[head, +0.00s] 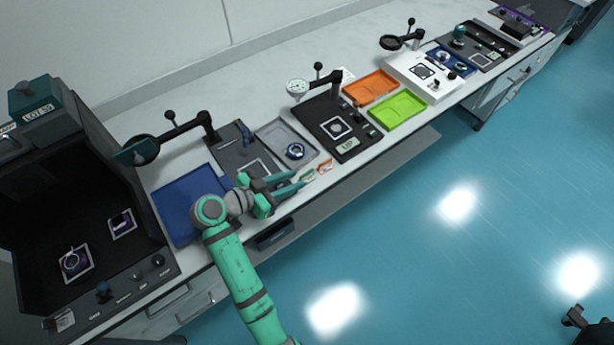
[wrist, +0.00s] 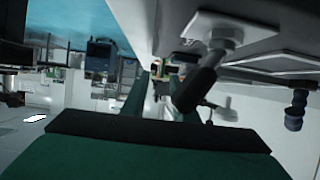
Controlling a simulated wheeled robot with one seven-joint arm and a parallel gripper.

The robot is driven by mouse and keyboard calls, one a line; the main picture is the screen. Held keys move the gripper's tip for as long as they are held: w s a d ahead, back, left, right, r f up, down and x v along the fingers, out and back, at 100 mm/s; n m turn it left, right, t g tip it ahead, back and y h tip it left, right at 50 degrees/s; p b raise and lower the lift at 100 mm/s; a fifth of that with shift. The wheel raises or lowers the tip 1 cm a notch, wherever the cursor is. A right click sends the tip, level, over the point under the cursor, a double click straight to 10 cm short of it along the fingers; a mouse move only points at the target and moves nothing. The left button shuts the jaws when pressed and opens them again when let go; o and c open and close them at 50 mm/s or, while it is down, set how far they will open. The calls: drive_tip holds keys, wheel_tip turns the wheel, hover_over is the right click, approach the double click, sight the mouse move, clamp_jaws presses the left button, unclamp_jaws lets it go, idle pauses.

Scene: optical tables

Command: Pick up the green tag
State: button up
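The green tag (head: 308,175) is a small flat piece with a pale face, lying near the front edge of the bench in the head view. A similar orange-red tag (head: 325,167) lies just to its right. My gripper (head: 301,179) is low over the bench's front edge, its two green fingers pointing right toward the green tag. The fingers are apart with a gap between them, and the tag is at or just beyond their tips; I cannot tell whether they touch it. In the wrist view my gripper (wrist: 164,82) shows spread fingers, with small unclear objects beyond.
A blue tray (head: 186,205) lies left of my gripper. A grey tray (head: 272,134) with a round part and a black fixture board (head: 322,112) stand behind the tags. Orange (head: 369,87) and lime-green (head: 398,110) trays are further right. Open floor lies in front.

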sight(303, 175)
drive_tip(key=shift+w+r+x, duration=0.1)
drive_tip(key=shift+x, duration=1.25)
drive_tip(key=shift+w+r+x, duration=0.1)
drive_tip(key=shift+r+x, duration=0.05)
drive_tip(key=shift+x, duration=1.15)
drive_tip(key=shift+c, duration=0.7)
clamp_jaws()
